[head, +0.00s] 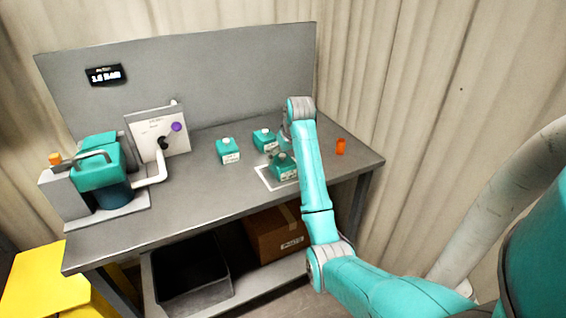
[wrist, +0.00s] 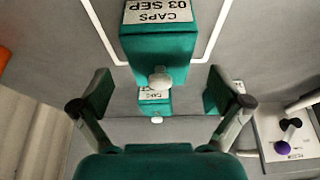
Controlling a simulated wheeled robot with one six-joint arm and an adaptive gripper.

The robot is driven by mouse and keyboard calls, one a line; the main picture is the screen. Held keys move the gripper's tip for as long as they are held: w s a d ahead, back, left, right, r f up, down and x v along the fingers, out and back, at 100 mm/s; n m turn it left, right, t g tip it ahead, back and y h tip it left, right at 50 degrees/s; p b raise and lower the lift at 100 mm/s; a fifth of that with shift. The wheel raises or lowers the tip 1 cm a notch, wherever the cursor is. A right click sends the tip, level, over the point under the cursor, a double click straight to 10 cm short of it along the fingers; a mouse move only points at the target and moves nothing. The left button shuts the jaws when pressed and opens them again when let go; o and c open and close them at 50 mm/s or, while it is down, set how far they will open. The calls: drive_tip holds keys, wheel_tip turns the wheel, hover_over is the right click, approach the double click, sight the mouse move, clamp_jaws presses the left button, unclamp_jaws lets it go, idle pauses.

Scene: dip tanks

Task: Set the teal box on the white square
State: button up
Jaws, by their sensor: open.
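A teal box (head: 284,170) with a pale cap stands upright at the white square (head: 262,178), an outline on the bench. In the wrist view the teal box (wrist: 160,50) has a label reading CAPS 03 SEP, and white lines run on both sides of it. Whether its whole base lies inside the outline I cannot tell. My gripper (wrist: 160,92) is open, its fingers spread to either side of the box's cap end and apart from it. In the head view my arm partly hides the gripper.
Two similar teal boxes stand behind, one to the left (head: 228,151) and one nearer (head: 264,139). An orange object (head: 340,146) stands at right. The bench front is clear.

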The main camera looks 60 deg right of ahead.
drive_tip(key=shift+v, duration=1.8)
